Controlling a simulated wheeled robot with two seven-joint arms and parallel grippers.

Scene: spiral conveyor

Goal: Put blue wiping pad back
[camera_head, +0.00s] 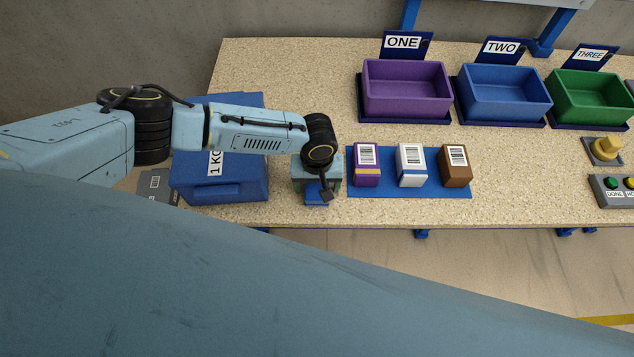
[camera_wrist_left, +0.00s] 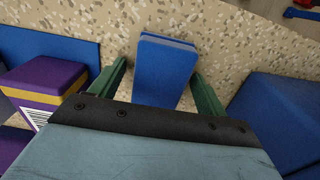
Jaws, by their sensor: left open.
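The blue wiping pad (camera_wrist_left: 166,72) is a flat blue block with a greyish edge on the speckled table. In the head view a small part of it (camera_head: 317,197) shows under my left gripper (camera_head: 318,188). In the left wrist view my left gripper (camera_wrist_left: 160,69) is open, with one green finger on each side of the pad. Small gaps show between the fingers and the pad, so it is not clamped. The pad's near end is hidden by the gripper body. My right gripper is not in view.
A blue mat (camera_head: 386,189) with purple, white and brown boxes lies just right of the gripper. A blue 1 KG container (camera_head: 235,190) stands close on the left. Purple (camera_head: 408,103), blue (camera_head: 505,105) and green (camera_head: 592,108) bins stand at the back right. The table's front edge is close.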

